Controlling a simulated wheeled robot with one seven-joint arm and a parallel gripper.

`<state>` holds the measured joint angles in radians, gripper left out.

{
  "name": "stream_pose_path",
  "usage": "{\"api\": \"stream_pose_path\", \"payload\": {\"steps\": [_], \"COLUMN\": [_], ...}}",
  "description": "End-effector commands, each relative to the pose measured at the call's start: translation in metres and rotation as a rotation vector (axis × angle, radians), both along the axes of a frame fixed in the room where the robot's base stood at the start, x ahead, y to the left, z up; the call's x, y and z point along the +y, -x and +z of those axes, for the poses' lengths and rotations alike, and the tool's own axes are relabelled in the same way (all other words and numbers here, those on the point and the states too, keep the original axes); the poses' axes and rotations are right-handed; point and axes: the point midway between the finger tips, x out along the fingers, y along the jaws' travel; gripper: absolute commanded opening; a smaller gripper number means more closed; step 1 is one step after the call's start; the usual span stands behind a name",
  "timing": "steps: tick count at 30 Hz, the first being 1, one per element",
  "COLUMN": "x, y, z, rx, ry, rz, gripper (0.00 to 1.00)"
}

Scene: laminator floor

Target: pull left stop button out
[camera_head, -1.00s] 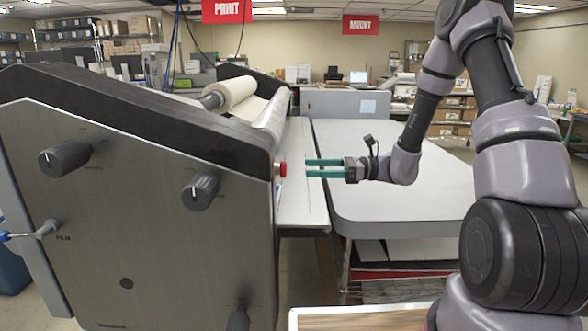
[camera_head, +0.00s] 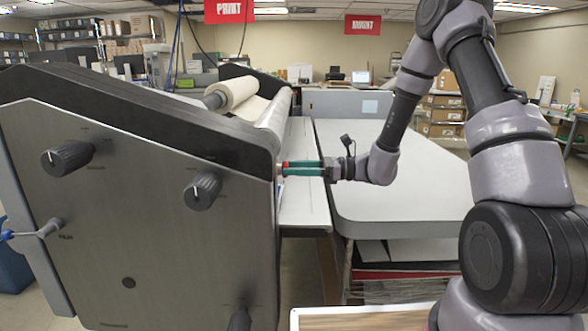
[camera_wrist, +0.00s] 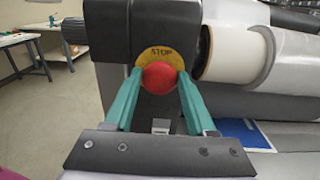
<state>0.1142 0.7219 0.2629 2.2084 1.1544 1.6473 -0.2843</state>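The left stop button is a red round knob (camera_wrist: 160,78) in front of a yellow disc marked STOP (camera_wrist: 158,54) on the laminator's dark end face. In the head view the red button (camera_head: 282,167) is partly hidden behind my gripper. My gripper (camera_head: 286,168) has green fingers that reach the button from the right. In the wrist view the fingers (camera_wrist: 160,82) stand apart, one on each side of the red knob, with their tips close to its edges. I cannot tell whether they touch it.
The laminator's grey side panel (camera_head: 150,240) with black knobs stands at the left. A white roll (camera_wrist: 232,55) sits right of the button in the wrist view. A grey-white table (camera_head: 400,205) lies beneath my forearm. A blue sheet (camera_wrist: 243,132) lies near the right finger.

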Motion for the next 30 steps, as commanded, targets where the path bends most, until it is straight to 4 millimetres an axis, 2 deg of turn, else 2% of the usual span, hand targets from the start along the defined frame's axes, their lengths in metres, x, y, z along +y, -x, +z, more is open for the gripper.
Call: {"api": "stream_pose_path", "payload": {"steps": [5,9,15,16,18,27,30], "x": [-0.002,-0.015,-0.015,-0.015,-0.015,-0.015,-0.020], "y": [0.000,0.000,0.000,0.000,0.000,0.000,0.000], "z": [0.000,0.000,0.000,0.000,0.000,0.000,0.000], "rx": [0.000,0.000,0.000,0.000,0.000,0.000,0.000], "ry": [0.000,0.001,0.002,0.002,0.002,0.001,0.001], "rz": [-0.002,-0.002,-0.001,-0.001,-0.002,-0.001,-0.002], "gripper": [0.00,0.00,0.00,0.59,0.85,0.85,0.85]}}
